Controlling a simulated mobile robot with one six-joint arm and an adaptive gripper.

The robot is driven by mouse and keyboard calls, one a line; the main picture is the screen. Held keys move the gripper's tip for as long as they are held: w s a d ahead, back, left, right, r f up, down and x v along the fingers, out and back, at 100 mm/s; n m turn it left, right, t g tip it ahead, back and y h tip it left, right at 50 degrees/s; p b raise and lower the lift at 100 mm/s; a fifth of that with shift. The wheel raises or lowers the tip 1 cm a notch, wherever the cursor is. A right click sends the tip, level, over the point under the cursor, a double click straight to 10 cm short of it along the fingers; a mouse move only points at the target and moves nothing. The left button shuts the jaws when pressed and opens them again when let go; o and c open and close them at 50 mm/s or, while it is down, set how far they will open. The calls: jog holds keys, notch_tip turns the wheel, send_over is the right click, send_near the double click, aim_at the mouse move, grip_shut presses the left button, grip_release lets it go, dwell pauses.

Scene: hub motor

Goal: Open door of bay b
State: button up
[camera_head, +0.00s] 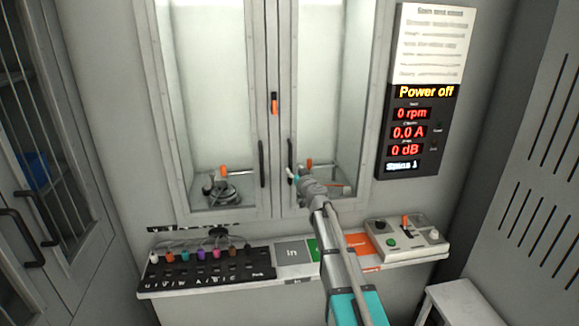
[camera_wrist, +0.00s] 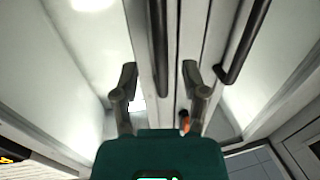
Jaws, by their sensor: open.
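Two tall glass doors stand side by side, a left door (camera_head: 208,100) and a right door (camera_head: 330,90), both shut. I cannot read a label saying which is bay b. The right door's dark vertical handle (camera_head: 290,154) is just at my gripper (camera_head: 297,176). The left door's handle (camera_head: 262,163) is beside it. In the wrist view my gripper (camera_wrist: 160,78) is open, and the right door's handle (camera_wrist: 158,45) shows between the fingers, with no clear contact. The left door's handle (camera_wrist: 245,40) is to the right there. An orange latch (camera_head: 274,103) sits between the doors.
A shelf below holds a panel of coloured plugs (camera_head: 205,265) and a control box (camera_head: 405,240). A display (camera_head: 415,130) reads "Power off". A hub motor-like part (camera_head: 219,188) sits behind the left door. A cabinet with dark handles (camera_head: 25,237) stands at left.

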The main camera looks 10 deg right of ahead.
aim_at(291, 166)
jog(key=shift+w+a, duration=0.25)
jog(key=shift+w, duration=1)
jog(key=shift+w+a, duration=0.25)
jog(key=shift+w, duration=0.95)
jog(key=shift+c, duration=0.3)
grip_shut()
